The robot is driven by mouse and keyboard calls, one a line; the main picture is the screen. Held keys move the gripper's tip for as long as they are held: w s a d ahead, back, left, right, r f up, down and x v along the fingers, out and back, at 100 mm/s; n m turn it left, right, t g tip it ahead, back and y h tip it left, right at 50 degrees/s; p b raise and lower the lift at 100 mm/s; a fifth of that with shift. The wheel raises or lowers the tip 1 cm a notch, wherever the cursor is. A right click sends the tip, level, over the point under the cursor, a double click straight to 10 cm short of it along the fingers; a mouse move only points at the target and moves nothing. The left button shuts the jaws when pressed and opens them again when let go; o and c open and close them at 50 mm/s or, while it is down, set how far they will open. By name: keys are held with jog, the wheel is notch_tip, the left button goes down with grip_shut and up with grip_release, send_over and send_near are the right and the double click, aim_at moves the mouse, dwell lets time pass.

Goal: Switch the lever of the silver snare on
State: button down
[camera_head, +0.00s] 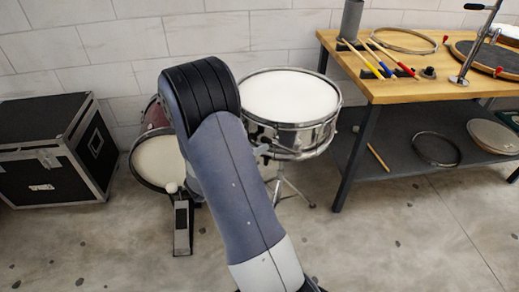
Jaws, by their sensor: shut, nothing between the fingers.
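The silver snare (291,98) stands upright on a stand in the middle of the head view, with a white top head and a shiny metal shell. My arm crosses in front of its left side and hides part of the shell. A small grey piece (262,151) shows at the shell's near left side, right beside my arm. I cannot tell for sure whether it is the lever, or which way a lever is set. My gripper does not show; my arm may hide it.
A wooden workbench (440,90) with drumsticks, hoops and a lower shelf stands close to the snare's right. A bass drum (158,163) with a pedal (182,225) is left of my arm. A black case (45,185) is far left. The floor at front right is clear.

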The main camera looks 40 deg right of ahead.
jog(key=s+d+r+m+t+y+p, duration=0.1)
jog(key=s+d+r+m+y+p, duration=0.2)
jog(key=d+r+y+p, duration=0.2)
notch_tip(320, 180, up, 3)
jog(key=p, duration=0.5)
jog(key=shift+s+d+y, duration=0.15)
jog(key=shift+d+y, duration=0.1)
jog(key=shift+y, duration=0.15)
